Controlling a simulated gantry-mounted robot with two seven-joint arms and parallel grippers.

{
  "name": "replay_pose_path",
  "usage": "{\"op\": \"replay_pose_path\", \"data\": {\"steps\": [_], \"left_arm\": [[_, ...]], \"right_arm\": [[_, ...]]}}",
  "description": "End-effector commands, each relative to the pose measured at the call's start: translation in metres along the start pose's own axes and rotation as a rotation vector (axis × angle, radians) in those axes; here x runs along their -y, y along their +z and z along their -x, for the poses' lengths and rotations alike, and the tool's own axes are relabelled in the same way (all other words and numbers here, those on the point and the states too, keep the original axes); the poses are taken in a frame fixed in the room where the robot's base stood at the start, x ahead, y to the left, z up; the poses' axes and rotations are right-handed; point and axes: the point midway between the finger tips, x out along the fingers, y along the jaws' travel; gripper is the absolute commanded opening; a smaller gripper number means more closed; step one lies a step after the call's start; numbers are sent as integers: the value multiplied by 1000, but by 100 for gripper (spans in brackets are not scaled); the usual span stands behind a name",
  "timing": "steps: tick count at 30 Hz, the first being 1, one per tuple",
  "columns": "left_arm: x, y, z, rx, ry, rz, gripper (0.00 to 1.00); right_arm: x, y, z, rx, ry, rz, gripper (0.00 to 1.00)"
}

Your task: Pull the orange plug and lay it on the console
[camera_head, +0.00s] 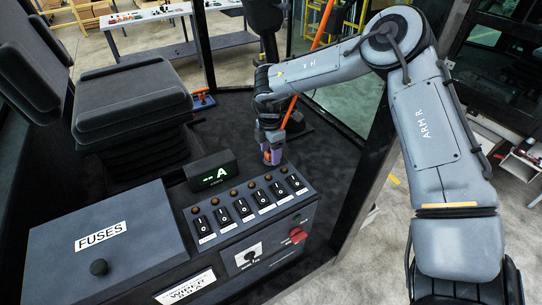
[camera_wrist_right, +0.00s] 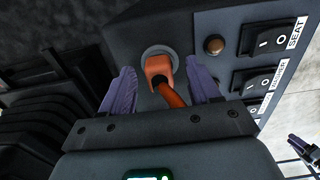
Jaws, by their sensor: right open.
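The orange plug (camera_wrist_right: 158,70) sits in a round grey socket (camera_wrist_right: 160,54) on the console's side in the right wrist view, with its cable bending down from it. My right gripper (camera_wrist_right: 162,88) is open, with one purple finger on each side of the plug and gaps visible between them. In the head view my right gripper (camera_head: 271,152) is just behind the console, pointing down, with a bit of orange at its fingers. The console (camera_head: 255,232) has a row of rocker switches on top.
A lit display marked A (camera_head: 211,177) stands at the console's back edge, close to the right gripper. The box marked FUSES (camera_head: 103,246) with a black knob is at left. A red knob (camera_head: 298,235) is on the front. A dark seat (camera_head: 130,105) stands behind.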

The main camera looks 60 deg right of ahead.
Motion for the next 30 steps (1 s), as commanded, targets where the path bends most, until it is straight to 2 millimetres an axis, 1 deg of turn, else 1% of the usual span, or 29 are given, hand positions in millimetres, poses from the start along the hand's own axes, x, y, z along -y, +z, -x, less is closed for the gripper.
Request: {"op": "replay_pose_path", "data": {"steps": [1, 2, 12, 13, 23, 30], "left_arm": [[0, 0, 0, 0, 1, 1, 39], [0, 0, 0, 0, 1, 1, 39], [-3, -1, 0, -2, 9, 12, 39], [-3, -1, 0, -2, 10, 13, 39], [-3, -1, 1, -1, 9, 11, 39], [-1, -2, 5, 0, 3, 3, 39]], "right_arm": [[0, 0, 0, 0, 0, 0, 60], [0, 0, 0, 0, 0, 0, 56], [0, 0, 0, 0, 0, 0, 4], [0, 0, 0, 0, 0, 0, 0], [0, 0, 1, 0, -1, 0, 0], [0, 0, 9, 0, -1, 0, 0]]}}
